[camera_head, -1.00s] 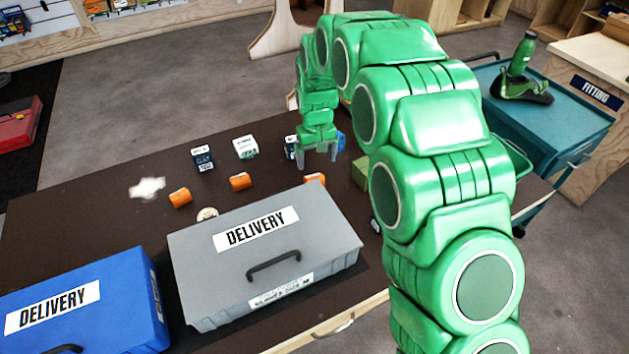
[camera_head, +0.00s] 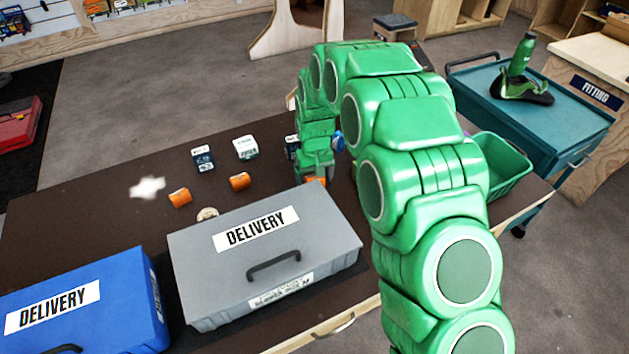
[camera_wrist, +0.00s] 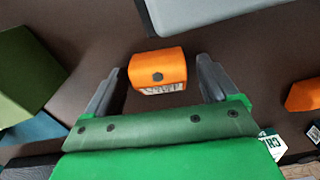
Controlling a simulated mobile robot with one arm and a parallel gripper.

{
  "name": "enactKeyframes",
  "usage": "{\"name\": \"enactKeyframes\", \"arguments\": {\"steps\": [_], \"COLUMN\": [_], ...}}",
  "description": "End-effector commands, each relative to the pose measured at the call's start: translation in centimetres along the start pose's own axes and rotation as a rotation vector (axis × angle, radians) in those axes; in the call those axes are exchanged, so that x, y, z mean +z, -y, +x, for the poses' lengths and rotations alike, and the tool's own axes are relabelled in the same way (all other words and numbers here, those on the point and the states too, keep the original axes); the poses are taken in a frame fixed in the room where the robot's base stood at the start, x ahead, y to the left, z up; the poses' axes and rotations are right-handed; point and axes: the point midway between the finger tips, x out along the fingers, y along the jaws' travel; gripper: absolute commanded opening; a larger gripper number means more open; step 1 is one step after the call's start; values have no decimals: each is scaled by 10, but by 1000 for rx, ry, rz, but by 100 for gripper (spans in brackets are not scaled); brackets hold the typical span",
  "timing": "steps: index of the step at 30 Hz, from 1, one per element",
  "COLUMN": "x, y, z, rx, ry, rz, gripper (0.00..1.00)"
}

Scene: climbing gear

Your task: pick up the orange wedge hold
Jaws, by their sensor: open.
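An orange wedge hold (camera_wrist: 158,68) with a dark bolt hole and a pale label lies on the dark table, between the two fingers of my gripper (camera_wrist: 162,88) in the wrist view. The fingers are open, with a gap on each side of the hold. In the head view my gripper (camera_head: 317,178) is low over the table behind the grey box, and only a little of this orange hold (camera_head: 316,181) shows below it. Two similar orange pieces lie to the left, one nearer (camera_head: 240,181) and one farther (camera_head: 180,198).
A grey delivery box (camera_head: 330,245) stands close in front of the gripper, with a blue delivery box (camera_head: 120,290) to its left. Small boxes (camera_head: 245,147) stand behind. In the wrist view, an olive block (camera_wrist: 25,75) is left and another orange piece (camera_wrist: 304,95) right.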

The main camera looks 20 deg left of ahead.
Motion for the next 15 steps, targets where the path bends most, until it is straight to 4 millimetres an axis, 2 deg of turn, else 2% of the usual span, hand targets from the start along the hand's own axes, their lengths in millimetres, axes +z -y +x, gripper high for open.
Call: {"name": "enactKeyframes", "arguments": {"steps": [3,12,14,15], "x": [0,0,0,0], "y": [0,0,0,0], "z": [-1,-1,-1,-1], "rx": [0,0,1,1], "ry": [-1,-1,-1,-1], "rz": [0,0,0,0], "gripper": [86,40,31,30]}}
